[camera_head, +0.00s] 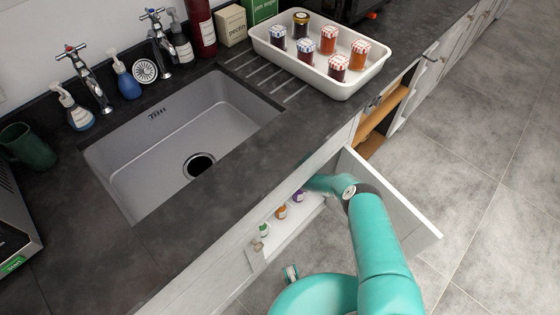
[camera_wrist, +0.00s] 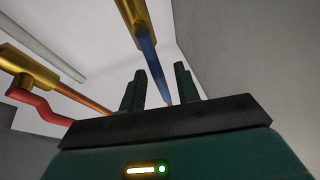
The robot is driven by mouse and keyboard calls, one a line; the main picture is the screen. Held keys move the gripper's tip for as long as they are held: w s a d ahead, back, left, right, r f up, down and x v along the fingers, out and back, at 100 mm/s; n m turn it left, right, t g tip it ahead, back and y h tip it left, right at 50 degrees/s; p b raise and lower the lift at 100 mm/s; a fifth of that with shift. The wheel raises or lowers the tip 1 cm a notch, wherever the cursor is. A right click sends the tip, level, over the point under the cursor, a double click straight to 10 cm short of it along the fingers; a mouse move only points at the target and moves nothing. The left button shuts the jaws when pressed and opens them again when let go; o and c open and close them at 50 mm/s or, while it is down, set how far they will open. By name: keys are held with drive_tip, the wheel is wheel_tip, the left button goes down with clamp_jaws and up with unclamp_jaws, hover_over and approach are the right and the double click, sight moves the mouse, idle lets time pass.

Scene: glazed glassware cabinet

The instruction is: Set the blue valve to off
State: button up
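The blue valve shows in the wrist view as a blue lever (camera_wrist: 150,58) on a brass body (camera_wrist: 131,14) at the top. The lever runs roughly in line with the brass body, and its end points down between my fingers. My gripper (camera_wrist: 159,88) is open, with one dark finger on each side of the lever's lower part. I cannot tell whether either finger touches it. In the head view, my arm reaches into the cabinet under the sink; my gripper and the blue valve are hidden there.
A second brass valve (camera_wrist: 22,66) with a red lever (camera_wrist: 38,106) is at the left, near a pale pipe (camera_wrist: 40,46). The open cabinet door (camera_head: 395,200) stands right of my arm. Small bottles (camera_head: 282,212) stand inside the cabinet front. The sink (camera_head: 185,135) is above.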

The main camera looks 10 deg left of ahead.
drive_tip(key=shift+w+a+f, duration=0.15)
drive_tip(key=shift+w+a, duration=0.15)
clamp_jaws()
